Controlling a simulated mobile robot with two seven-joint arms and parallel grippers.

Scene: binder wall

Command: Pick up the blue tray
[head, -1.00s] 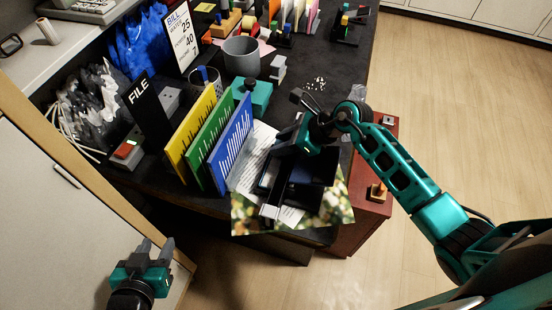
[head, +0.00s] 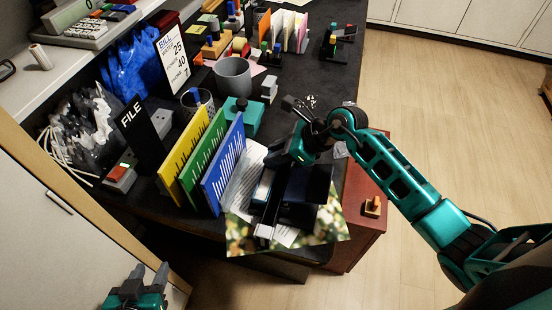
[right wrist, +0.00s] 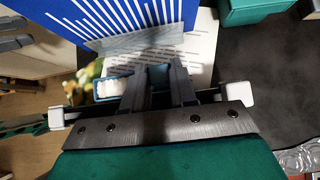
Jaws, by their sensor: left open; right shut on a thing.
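The blue tray (head: 263,186) is mostly hidden beneath my right gripper at the front edge of the dark desk. In the right wrist view part of the blue tray (right wrist: 110,87) shows with something white in it. My right gripper (right wrist: 158,72) points down and is shut on the tray, its two fingers close together. The right gripper in the head view (head: 283,195) hides its own fingertips. I cannot tell whether the tray is clear of the surface. My left gripper (head: 149,274) is open and empty, low at the left, away from the desk.
A blue binder (head: 223,165), a green binder (head: 209,150) and a yellow binder (head: 184,155) stand just left of the right gripper. Printed paper (head: 243,180) and a colourful picture sheet (head: 325,225) lie around it. A grey cup (head: 233,77) stands behind.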

